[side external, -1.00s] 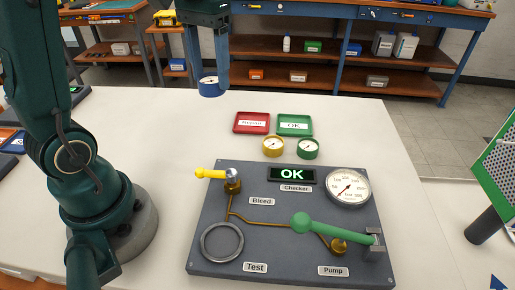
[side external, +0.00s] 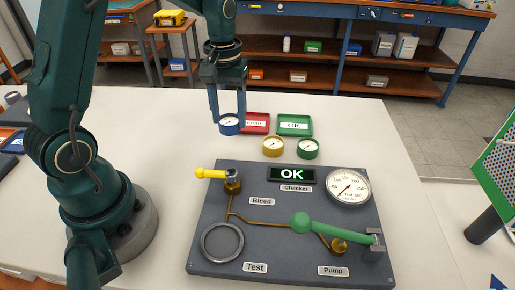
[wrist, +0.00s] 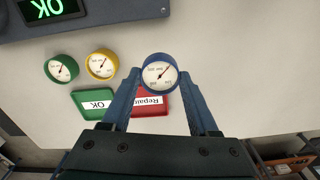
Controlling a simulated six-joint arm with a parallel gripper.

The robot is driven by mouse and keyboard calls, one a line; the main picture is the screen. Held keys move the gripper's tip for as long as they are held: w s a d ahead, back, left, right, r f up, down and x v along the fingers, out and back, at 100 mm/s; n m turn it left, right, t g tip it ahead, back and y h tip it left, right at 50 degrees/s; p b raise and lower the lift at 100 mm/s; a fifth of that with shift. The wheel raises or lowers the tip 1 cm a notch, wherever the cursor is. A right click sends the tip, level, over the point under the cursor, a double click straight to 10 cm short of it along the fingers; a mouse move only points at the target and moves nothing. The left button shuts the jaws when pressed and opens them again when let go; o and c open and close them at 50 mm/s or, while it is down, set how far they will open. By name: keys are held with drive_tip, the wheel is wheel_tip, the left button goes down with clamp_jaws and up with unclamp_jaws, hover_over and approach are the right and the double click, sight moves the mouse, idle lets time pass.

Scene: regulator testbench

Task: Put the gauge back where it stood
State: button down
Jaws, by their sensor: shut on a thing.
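My gripper (side external: 228,118) is shut on the blue gauge (side external: 230,124), one finger on each side of its rim. The gauge is face up, left of the red tray and in front of part of it in the side view. I cannot tell whether its base touches the table. In the wrist view the blue gauge (wrist: 160,73) sits between the fingertips, its white dial and needle showing. A yellow gauge (side external: 272,146) and a green gauge (side external: 308,148) stand side by side on the table, to the right of the blue one in the side view.
A red tray (side external: 262,116) and a green OK tray (side external: 294,125) lie behind the yellow and green gauges. The dark test panel (side external: 275,222) has an empty test ring (side external: 222,241), a yellow bleed handle, a green pump lever and a checker reading OK.

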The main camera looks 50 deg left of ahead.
sight(238, 130)
drive_tip(key=shift+w+d+f, duration=0.5)
drive_tip(key=shift+w+d, duration=0.05)
drive_tip(key=shift+d, duration=0.2)
drive_tip(key=shift+f, duration=2.05)
drive_tip(key=shift+f, duration=0.15)
drive_tip(key=shift+c, duration=0.8)
unclamp_jaws()
